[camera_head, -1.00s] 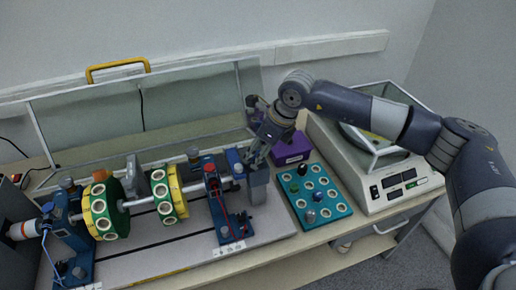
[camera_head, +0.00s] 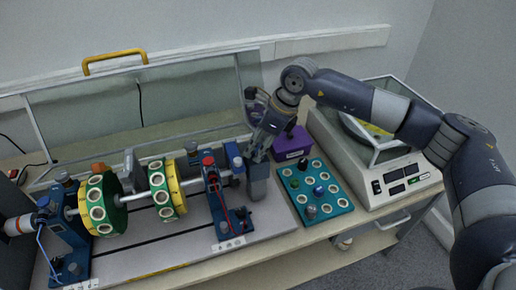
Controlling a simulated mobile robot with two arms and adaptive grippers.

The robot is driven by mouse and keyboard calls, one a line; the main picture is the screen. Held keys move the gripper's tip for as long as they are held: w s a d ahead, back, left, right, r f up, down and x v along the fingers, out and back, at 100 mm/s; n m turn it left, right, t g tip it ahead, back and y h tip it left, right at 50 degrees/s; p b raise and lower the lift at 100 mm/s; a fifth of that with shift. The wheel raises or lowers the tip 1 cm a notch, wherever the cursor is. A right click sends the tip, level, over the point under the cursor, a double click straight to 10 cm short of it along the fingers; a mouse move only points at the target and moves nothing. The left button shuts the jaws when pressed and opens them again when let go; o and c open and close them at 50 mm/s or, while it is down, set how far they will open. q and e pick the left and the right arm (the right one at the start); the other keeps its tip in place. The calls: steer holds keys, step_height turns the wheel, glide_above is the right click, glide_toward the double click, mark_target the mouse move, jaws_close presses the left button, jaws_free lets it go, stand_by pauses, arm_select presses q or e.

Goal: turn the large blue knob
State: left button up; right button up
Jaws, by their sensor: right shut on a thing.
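My right gripper (camera_head: 257,152) reaches down from the right to the right end of the shaft rig. Its fingers are shut at the top of the grey block (camera_head: 258,184), on what seems to be the large blue knob. The fingers hide most of what they hold. A blue part (camera_head: 237,162) shows just left of the fingers, on top of the right shaft support. I cannot tell whether it belongs to the held knob. My left gripper is not in view.
The shaft carries green and yellow discs (camera_head: 97,204). A purple box (camera_head: 292,143) and a teal tray of small parts (camera_head: 331,207) stand right of the gripper. A white balance (camera_head: 376,187) is farther right. A clear cover with a yellow handle (camera_head: 114,63) stands behind.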

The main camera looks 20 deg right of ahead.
steer(key=n+b, duration=0.2)
steer(key=n+g+b, duration=0.1)
steer(key=n+b, duration=0.1)
steer(key=shift+w+f+y, duration=0.1)
steer(key=shift+w+y, duration=0.1)
steer(key=shift+y, duration=0.2)
steer(key=n+g+b, duration=0.1)
steer(key=n, duration=0.2)
steer(key=shift+w+r+n+g+b, duration=0.15)
steer(key=shift+n+g+b, duration=0.55)
steer(key=shift+n, duration=0.7)
steer(key=o, duration=0.8)
